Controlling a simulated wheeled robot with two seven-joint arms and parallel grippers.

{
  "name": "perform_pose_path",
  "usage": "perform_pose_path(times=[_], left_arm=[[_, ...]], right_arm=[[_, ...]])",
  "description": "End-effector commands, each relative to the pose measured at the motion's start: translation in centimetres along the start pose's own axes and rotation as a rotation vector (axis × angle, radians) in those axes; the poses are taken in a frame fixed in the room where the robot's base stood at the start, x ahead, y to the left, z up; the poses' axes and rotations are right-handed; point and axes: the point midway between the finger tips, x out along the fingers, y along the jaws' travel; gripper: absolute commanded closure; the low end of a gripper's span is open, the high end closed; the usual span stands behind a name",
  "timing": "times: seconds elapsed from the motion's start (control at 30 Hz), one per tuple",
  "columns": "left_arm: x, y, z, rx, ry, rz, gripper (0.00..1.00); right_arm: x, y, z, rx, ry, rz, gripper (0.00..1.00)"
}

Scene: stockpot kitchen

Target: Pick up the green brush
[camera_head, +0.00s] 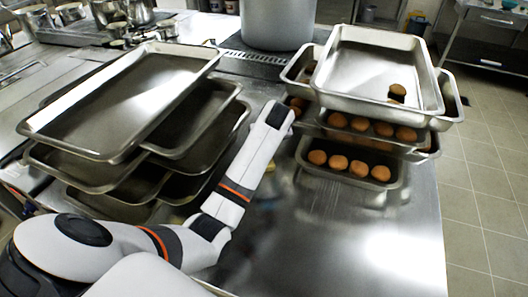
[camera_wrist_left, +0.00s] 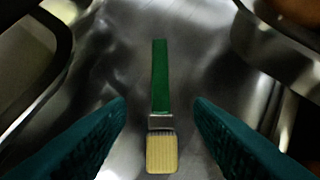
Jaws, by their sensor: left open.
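The green brush (camera_wrist_left: 160,80) lies on the shiny steel worktop in the left wrist view. Its handle points to the top of the picture, and its metal ferrule and pale yellow bristles are nearest the camera. My left gripper (camera_wrist_left: 160,108) is open, with one teal finger on each side of the brush and a gap on both sides. The fingers do not touch it in this view. In the head view my left arm reaches over the worktop, and I cannot make out the brush or the gripper there. My right gripper is in neither view.
Stacked empty trays (camera_head: 128,97) stand left of my arm. Stacked pans (camera_head: 385,85) with round brown items stand to the right. A large pot (camera_head: 278,25) is at the back. The worktop (camera_head: 330,240) is clear at front right.

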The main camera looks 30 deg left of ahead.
Motion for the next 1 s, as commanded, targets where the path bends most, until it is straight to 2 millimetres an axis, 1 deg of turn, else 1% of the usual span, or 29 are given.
perform_pose_path(times=[0.03,0.1,0.27,0.43,0.5,0.6,0.7,0.87,0.9,0.97,1.0], left_arm=[[0.7,0.0,0.0,0.001,0.002,0.002,0.52],[1.5,0.0,0.0,0.0,0.002,0.001,0.52],[2.5,0.0,-0.1,0.001,0.001,0.001,0.52],[4.9,0.1,-0.3,0.002,0.002,0.003,0.52],[6.0,0.0,-0.4,0.001,0.002,0.002,0.52],[6.9,-0.1,-0.4,0.0,0.0,-0.001,0.52],[7.3,-0.1,-0.5,-0.001,0.0,-0.001,0.52],[7.3,-0.1,-0.5,0.0,0.0,-0.002,0.52],[7.3,-0.1,-0.5,0.0,0.0,-0.001,0.56],[7.3,-0.1,-0.5,0.0,0.0,-0.001,0.66],[7.3,-0.1,-0.5,0.0,0.0,-0.001,0.72]], right_arm=[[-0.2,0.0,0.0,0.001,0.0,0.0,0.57],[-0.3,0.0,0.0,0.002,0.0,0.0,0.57],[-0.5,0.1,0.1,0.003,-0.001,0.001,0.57],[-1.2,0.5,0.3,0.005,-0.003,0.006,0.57],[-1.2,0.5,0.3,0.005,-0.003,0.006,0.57],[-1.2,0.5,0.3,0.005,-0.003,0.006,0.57],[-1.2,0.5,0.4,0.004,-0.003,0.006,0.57],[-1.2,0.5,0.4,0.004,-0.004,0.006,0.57],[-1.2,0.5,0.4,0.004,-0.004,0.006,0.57],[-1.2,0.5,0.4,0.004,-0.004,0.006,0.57],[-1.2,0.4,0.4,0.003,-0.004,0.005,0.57]])
